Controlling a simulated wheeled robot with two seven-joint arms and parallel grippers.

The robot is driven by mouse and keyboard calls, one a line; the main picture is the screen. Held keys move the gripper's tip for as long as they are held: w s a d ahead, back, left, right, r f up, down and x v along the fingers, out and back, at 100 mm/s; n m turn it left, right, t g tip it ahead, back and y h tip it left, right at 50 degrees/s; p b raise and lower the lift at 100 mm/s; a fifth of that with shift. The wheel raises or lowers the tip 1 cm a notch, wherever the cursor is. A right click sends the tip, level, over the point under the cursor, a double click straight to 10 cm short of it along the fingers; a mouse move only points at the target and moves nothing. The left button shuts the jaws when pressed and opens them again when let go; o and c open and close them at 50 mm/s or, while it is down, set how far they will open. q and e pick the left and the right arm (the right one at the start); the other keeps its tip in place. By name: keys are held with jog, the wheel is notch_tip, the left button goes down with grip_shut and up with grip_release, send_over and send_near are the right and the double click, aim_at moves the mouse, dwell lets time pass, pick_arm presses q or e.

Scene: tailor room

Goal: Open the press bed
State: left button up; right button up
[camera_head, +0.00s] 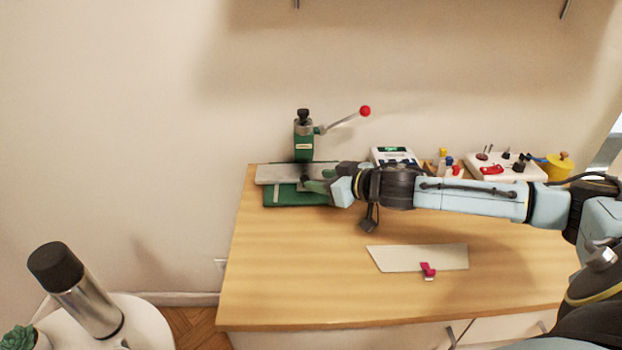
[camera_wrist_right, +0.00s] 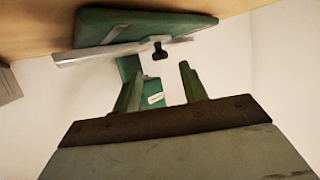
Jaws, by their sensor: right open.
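The green press (camera_head: 303,143) stands at the back left of the wooden table, with a red-knobbed lever (camera_head: 342,122) slanting up to the right. A flat grey plate (camera_head: 275,176) lies low over its green base (camera_head: 285,198). The plate and base also show at the top of the right wrist view, the plate edge-on (camera_wrist_right: 95,52) with a small black knob (camera_wrist_right: 160,51). My right gripper (camera_head: 314,184) is open and empty at the plate's front. In the wrist view its fingers (camera_wrist_right: 158,78) are spread, with the knob just beyond the gap; contact is unclear. The left gripper is out of view.
A white scale-like device (camera_head: 393,155), a white tray of small tools (camera_head: 508,168) and a yellow pot (camera_head: 559,166) line the table's back right. A pale sheet with a pink clip (camera_head: 405,258) lies in front. The front left of the table is clear.

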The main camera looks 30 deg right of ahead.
aim_at(306, 178)
jog(key=shift+x, duration=2.1)
grip_shut()
